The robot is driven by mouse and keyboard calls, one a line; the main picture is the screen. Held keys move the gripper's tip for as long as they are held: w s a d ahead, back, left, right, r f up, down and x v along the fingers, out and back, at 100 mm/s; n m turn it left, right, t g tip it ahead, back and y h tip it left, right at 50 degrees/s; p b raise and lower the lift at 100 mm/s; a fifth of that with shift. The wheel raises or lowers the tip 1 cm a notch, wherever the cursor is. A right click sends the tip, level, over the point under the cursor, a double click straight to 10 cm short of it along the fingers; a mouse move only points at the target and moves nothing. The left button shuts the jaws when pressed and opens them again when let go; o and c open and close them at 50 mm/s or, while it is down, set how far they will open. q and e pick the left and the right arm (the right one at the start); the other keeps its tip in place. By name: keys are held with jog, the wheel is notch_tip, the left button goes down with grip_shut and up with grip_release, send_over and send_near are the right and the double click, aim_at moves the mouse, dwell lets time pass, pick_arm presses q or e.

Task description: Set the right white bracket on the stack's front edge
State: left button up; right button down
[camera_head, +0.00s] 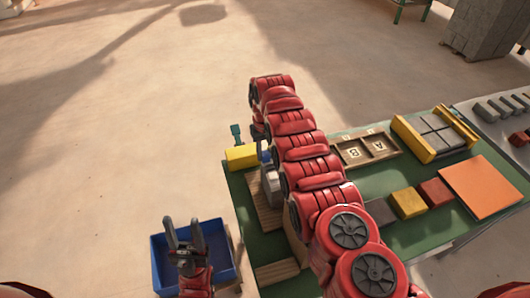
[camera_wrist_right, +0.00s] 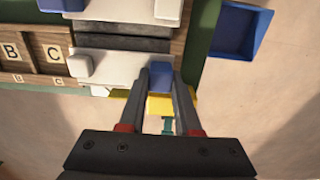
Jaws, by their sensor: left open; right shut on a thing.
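My right gripper (camera_wrist_right: 161,82) is shut on the blue grip of a white bracket (camera_wrist_right: 118,67) in the right wrist view. The bracket lies along the near side of a stack of dark grey slabs (camera_wrist_right: 122,43); I cannot tell whether it rests on the stack or hangs just above. A second white bracket (camera_wrist_right: 115,10) lies along the opposite side of the stack. In the head view my right arm hides most of the stack. My left gripper (camera_head: 183,226) is open and empty above a blue bin (camera_head: 158,262).
A yellow block (camera_head: 242,156) sits at the green table's (camera_head: 425,236) left end. A lettered wooden tray (camera_head: 383,148), a yellow-sided fixture (camera_head: 400,132), coloured blocks (camera_head: 408,203) and an orange plate (camera_head: 481,187) lie to the right. Open floor (camera_head: 100,150) is left.

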jog(key=shift+f, duration=0.1)
jog(key=c, duration=0.5)
grip_release()
